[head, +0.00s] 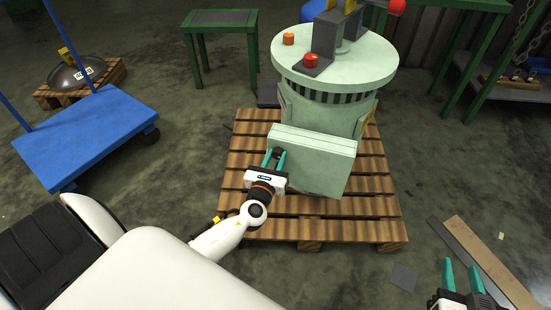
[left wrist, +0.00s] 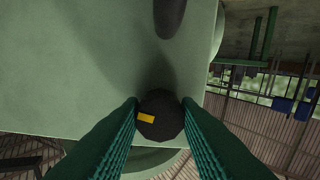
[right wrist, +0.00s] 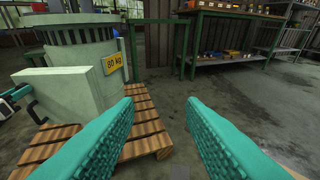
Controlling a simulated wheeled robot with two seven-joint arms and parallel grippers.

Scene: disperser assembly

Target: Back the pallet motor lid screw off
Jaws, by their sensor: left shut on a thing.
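The motor (head: 325,105), a pale green drum with a round top, stands on a wooden pallet (head: 300,229). Its pale green lid box (head: 315,150) faces me. My left gripper (head: 274,158) is at the left part of the lid's face. It is shut on a dark round screw knob (left wrist: 161,128) with a yellow mark, seen between the fingers in the left wrist view. The fingers hide the knob's sides. My right gripper (head: 461,272) is open and empty, low at the right, apart from the motor; its spread fingers also show in the right wrist view.
A blue cart (head: 85,135) stands at the left. A dark dome (head: 76,72) rests on a small pallet behind it. A green-legged table (head: 222,20) is at the back. Planks (head: 490,262) lie on the floor beside my right gripper. The floor right of the pallet is mostly clear.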

